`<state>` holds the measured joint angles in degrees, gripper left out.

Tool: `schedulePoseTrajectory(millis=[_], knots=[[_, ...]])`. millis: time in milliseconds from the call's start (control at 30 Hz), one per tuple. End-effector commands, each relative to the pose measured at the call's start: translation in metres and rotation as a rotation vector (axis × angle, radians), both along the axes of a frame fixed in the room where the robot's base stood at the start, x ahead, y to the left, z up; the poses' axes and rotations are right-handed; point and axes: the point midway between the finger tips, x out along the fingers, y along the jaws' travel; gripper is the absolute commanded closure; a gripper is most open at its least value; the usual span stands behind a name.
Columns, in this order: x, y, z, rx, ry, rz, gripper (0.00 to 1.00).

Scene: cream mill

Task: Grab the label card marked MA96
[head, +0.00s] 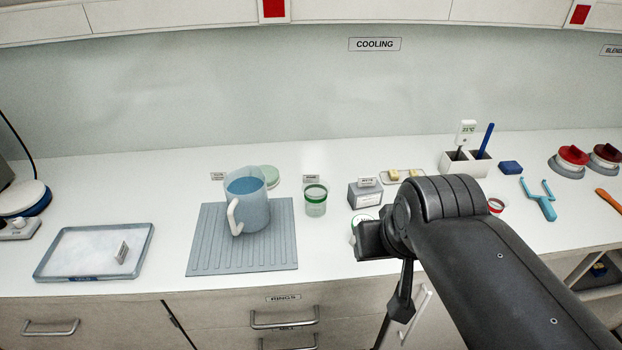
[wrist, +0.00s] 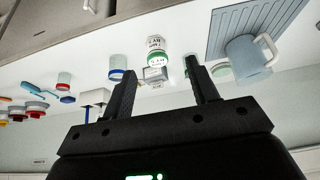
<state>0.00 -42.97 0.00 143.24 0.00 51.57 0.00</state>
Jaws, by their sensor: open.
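I cannot read MA96 on any card. My gripper (wrist: 160,68) is open and empty in the wrist view, where the picture is upside down. A white-labelled jar (wrist: 157,48) and the grey box show between and beyond its fingers. In the head view my arm hides part of the counter, and the fingers are unclear.
A ribbed grey mat (head: 240,262) lies under the jug. The shallow tray (head: 70,233) is at the left. Counter between tray and mat is clear.

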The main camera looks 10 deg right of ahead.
Motion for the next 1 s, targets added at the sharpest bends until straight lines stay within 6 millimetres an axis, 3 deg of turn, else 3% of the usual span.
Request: schedulePoseTrajectory(millis=[200, 433, 567, 667, 1000], knots=[[0.000, 0.000, 0.000, 0.000, 0.000, 0.000, 0.29], [0.001, 0.000, 0.000, 0.000, 0.000, 0.000, 0.29], [0.013, 0.001, 0.005, 0.002, 0.007, -0.002, 0.29], [0.036, 0.002, 0.013, 0.004, 0.016, -0.006, 0.29], [0.144, 0.014, 0.026, 0.011, 0.046, -0.031, 0.29]])
